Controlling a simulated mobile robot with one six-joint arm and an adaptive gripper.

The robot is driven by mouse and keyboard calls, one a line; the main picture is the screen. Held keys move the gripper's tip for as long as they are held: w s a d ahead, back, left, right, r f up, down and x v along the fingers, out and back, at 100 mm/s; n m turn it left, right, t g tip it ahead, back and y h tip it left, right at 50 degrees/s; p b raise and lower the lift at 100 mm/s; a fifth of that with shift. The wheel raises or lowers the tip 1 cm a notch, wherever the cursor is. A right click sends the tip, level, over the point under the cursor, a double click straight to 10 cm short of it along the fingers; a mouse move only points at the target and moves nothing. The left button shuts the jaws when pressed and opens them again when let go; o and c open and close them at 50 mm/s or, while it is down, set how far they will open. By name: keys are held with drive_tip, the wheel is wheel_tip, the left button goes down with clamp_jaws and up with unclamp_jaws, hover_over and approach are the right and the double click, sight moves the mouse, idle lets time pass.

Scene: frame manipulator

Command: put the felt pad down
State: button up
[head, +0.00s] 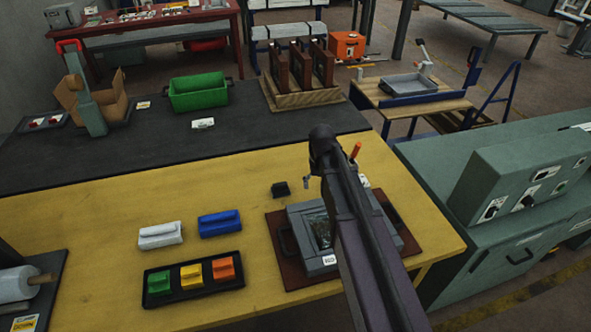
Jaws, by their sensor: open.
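No item is clearly recognisable as the felt pad. A small dark block (280,189) on the yellow bench top could be it, but it is too small to tell. My arm reaches in from the lower right over a grey frame (298,215) with a dark window, which lies on a brown board (283,258). My gripper (308,180) is open at the arm's far end, to the right of the dark block and apart from it. My arm hides much of the gripper and part of the frame.
White (160,235) and blue (220,224) handled blocks lie left of the frame. A black tray (193,291) holds green, yellow and orange ones. A green bin (198,92) and a wooden rack (303,97) stand behind. The yellow bench's left middle is clear.

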drive_tip(key=s+d+m, duration=0.1)
drive_tip(key=s+d, duration=0.9)
drive_tip(key=s, duration=0.4)
drive_tip(key=shift+s+m, duration=0.25)
drive_tip(key=shift+m, duration=0.05)
drive_tip(key=shift+a, duration=0.1)
idle(0.4)
drive_tip(key=r+n+p, duration=0.2)
drive_tip(key=n, duration=0.1)
hover_over(280, 184)
drive_tip(key=shift+w+a+f, duration=0.1)
drive_tip(key=shift+f, duration=0.1)
drive_tip(key=shift+f+b, duration=0.15)
drive_tip(key=shift+b, duration=0.2)
wheel_tip(280, 184, down, 8)
drive_tip(key=b, duration=0.8)
drive_tip(key=shift+f, duration=0.2)
